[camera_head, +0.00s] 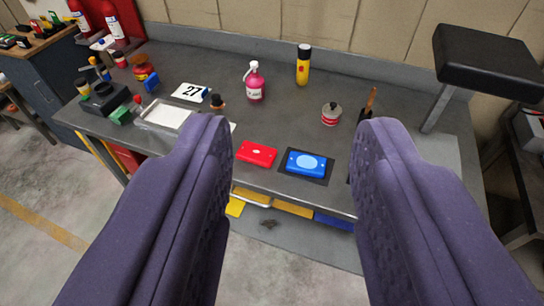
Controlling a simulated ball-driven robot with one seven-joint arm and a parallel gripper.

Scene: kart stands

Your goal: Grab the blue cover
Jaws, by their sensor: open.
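The blue cover (306,163) is a flat rounded blue block with a light-blue oval on top. It lies on a dark square mat (289,170) near the front edge of the grey bench. My gripper (292,145) is open, its two purple padded fingers wide apart in the foreground. The cover shows between the fingers in the picture, farther off on the bench. Nothing is between the fingers, and they do not touch the cover.
A red block (257,154) lies just left of the cover. Behind stand a pink bottle (255,85), a yellow-and-black can (303,66) and a red-and-white tin (331,114). A tray (165,114) is at left. A black padded stand (488,60) rises at right.

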